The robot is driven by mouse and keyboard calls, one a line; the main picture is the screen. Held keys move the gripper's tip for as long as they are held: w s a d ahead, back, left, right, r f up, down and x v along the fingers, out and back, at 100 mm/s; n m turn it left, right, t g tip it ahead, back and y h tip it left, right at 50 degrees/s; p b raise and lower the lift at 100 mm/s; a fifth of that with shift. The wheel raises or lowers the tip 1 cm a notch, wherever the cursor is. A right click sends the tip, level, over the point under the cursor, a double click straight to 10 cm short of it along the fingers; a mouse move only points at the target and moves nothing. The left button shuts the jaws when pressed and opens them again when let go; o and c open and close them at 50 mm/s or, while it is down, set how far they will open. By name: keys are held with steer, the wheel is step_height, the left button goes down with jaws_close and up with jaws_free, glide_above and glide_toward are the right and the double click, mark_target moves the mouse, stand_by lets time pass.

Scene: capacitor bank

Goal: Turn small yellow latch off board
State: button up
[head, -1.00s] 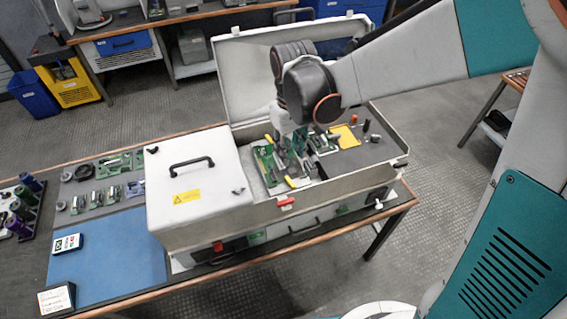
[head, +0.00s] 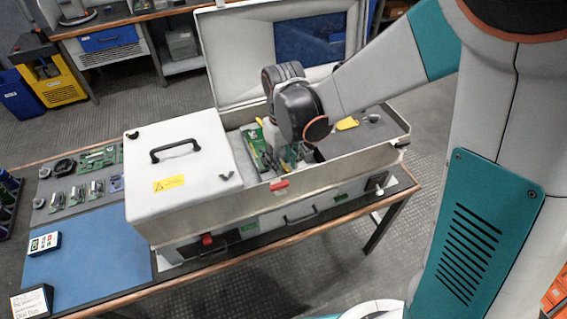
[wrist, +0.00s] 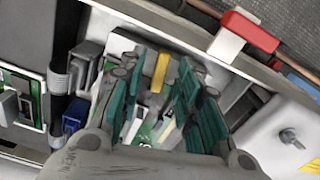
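The small yellow latch (wrist: 161,72) is a short upright bar in the wrist view, at the edge of a green circuit board (wrist: 147,131). My gripper (wrist: 160,92) has its teal fingers apart on either side of the latch and of part of the board. I see no clear contact with the latch. In the head view my gripper (head: 289,155) is down inside the open case (head: 338,154), and my wrist hides much of it. The green board (head: 254,147) shows left of it, with a yellow piece (head: 285,165) near the front wall.
A white lidded box with a black handle (head: 175,150) stands left of the opening. A red clasp (head: 279,185) sits on the front rim and shows close by in the wrist view (wrist: 249,31). The raised lid (head: 235,57) stands behind. A grey connector (wrist: 82,70) lies left of my fingers.

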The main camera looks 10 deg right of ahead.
jaws_close()
steer(key=shift+n, duration=0.4)
steer(key=n, duration=0.3)
steer(key=shift+n+b, duration=0.3)
steer(key=shift+b, duration=0.1)
steer(key=n, duration=0.3)
steer(key=shift+n, duration=0.3)
steer(key=n, duration=0.4)
steer(key=shift+n+b, duration=0.3)
steer(key=shift+b, duration=0.1)
steer(key=shift+n, duration=1.7)
